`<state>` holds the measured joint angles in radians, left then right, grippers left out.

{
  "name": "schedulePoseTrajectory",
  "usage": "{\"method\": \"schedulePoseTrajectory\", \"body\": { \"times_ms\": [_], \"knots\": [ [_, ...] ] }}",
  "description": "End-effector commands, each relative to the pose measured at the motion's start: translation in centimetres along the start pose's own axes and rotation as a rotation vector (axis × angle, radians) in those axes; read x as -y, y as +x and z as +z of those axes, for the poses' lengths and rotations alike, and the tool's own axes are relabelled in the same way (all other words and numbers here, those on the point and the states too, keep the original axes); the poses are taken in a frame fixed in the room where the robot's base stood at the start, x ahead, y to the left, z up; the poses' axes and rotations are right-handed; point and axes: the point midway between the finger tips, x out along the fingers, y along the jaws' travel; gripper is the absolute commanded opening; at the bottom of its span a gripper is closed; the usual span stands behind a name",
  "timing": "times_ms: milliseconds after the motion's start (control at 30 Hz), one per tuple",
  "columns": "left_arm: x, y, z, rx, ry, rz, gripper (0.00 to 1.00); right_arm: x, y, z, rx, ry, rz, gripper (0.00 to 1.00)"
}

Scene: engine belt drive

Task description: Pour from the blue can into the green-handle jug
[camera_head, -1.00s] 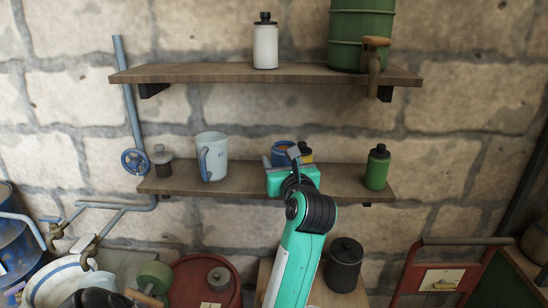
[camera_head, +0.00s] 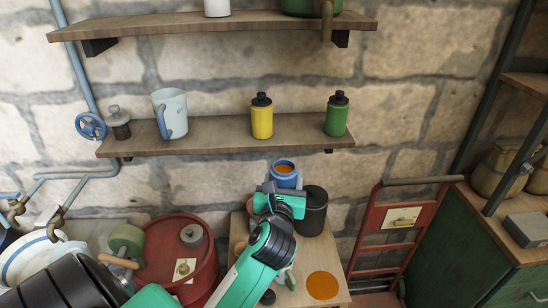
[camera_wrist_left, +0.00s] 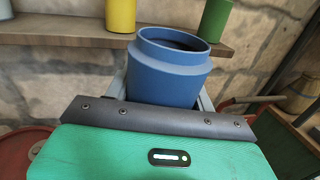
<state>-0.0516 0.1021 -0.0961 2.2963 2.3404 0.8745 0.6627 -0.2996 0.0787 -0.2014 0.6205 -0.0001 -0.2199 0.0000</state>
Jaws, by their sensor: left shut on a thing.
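The blue can (camera_head: 285,178) is upright in my left gripper (camera_head: 284,188), above the back of a small wooden table and below the lower shelf. Something orange shows in its mouth in the head view. In the wrist view the can (camera_wrist_left: 167,78) stands between the two fingers (camera_wrist_left: 162,95), its mouth dark inside. A pale jug-like thing with a greenish handle (camera_head: 289,279) is partly hidden behind my left arm on the table; I cannot tell for sure that it is the green-handle jug. My right gripper is not in view.
The lower shelf (camera_head: 215,135) holds a pale jug with a blue handle (camera_head: 170,113), a yellow bottle (camera_head: 262,117) and a green bottle (camera_head: 336,115). A black canister (camera_head: 313,212) stands close beside the gripper. An orange disc (camera_head: 322,285) lies on the wooden table (camera_head: 318,252).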

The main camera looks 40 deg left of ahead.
Motion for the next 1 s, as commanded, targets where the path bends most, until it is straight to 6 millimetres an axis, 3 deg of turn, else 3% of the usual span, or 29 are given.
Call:
{"method": "schedulePoseTrajectory", "body": {
  "times_ms": [600,800,1000],
  "knots": [
    [5.1,-8.8,-8.8,-0.008,-0.011,-0.355,0.05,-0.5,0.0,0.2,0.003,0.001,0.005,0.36],
    [6.0,-11.4,-10.5,-0.017,-0.02,-0.439,0.05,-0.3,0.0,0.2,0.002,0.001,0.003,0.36],
    [6.5,-12.6,-11.3,-0.021,-0.025,-0.479,0.05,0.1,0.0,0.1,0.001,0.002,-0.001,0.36]
  ]
}}
